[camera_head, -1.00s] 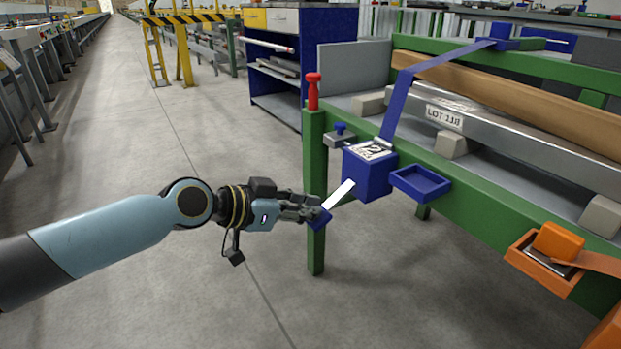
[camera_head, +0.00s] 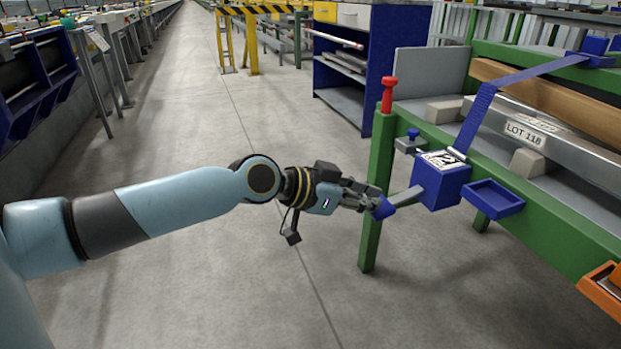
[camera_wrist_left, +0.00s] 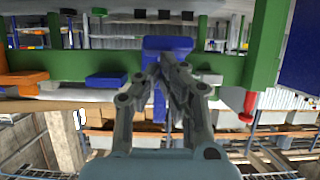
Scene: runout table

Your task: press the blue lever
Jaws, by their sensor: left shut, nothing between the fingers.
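The blue lever is a flat grey bar (camera_head: 405,197) with a blue end (camera_head: 384,208). It sticks out to the lower left from a blue box (camera_head: 441,187) on the green frame. My left gripper (camera_head: 372,202) is shut and empty, with its fingertips at the blue end. They look to touch it, but I cannot be sure. In the left wrist view the shut fingers (camera_wrist_left: 169,62) overlap a blue shape (camera_wrist_left: 165,45), and hide part of it. My right gripper is not in view.
A green post (camera_head: 375,190) with a red knob (camera_head: 388,92) stands just behind the lever. A blue tray (camera_head: 494,200) and an orange tray (camera_head: 603,290) hang along the frame. A blue strap (camera_head: 520,75) runs over bars.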

